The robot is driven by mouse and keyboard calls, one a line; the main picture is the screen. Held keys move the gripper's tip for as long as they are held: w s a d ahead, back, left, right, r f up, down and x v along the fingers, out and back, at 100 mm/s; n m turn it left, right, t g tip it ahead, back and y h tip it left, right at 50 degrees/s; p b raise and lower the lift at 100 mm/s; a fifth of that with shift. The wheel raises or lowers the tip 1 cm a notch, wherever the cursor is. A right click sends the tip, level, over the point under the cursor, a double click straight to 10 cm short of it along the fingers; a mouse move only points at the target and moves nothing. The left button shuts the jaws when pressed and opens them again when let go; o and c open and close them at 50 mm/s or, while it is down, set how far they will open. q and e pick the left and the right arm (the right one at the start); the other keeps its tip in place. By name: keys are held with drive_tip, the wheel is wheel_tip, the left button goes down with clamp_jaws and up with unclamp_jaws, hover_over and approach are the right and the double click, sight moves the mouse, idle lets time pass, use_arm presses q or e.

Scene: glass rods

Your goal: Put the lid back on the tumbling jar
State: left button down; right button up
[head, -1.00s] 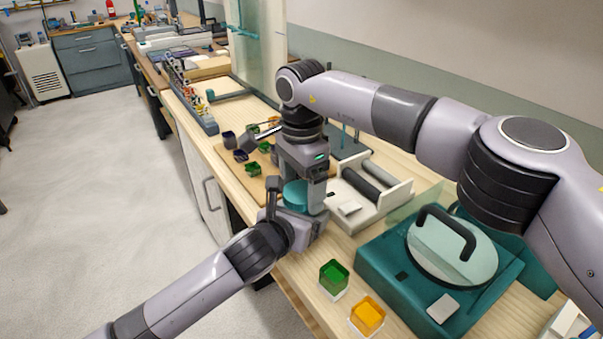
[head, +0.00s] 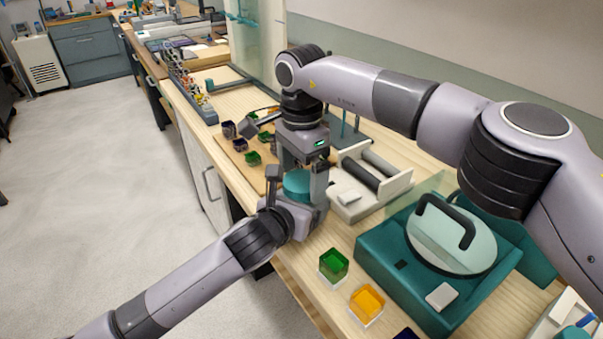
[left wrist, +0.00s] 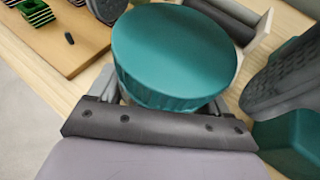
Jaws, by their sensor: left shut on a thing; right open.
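The teal round lid (head: 298,183) has a flat top and a ribbed side; it is large in the left wrist view (left wrist: 178,52). It appears seated level on the tumbling jar, whose body is hidden below the lid and between my left fingers. My left gripper (head: 297,203) is shut on the jar from the front, near the bench edge. My right gripper (head: 301,172) points down over the lid. It is open, with its ridged fingers (left wrist: 285,82) apart on either side of the lid.
A roller tumbler (head: 368,185) stands just behind and right. A teal machine (head: 385,262) with a round handled cover is nearer right. Green (head: 333,263) and orange (head: 367,301) boxes sit in front. A wooden board (head: 232,150) with several small cubes lies behind left.

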drive_tip(key=shift+r, duration=2.05)
drive_tip(key=shift+o, duration=0.2)
drive_tip(key=shift+r, duration=0.1)
wheel_tip(320, 180, up, 7)
drive_tip(key=shift+r, duration=0.2)
use_arm(q)
unclamp_jaws()
drive_tip(key=shift+s, duration=0.1)
drive_tip(key=shift+p+v, duration=0.3)
drive_tip(key=shift+v, duration=3.15)
use_arm(e)
drive_tip(key=shift+r, duration=0.3)
use_arm(q)
drive_tip(key=shift+a, duration=0.1)
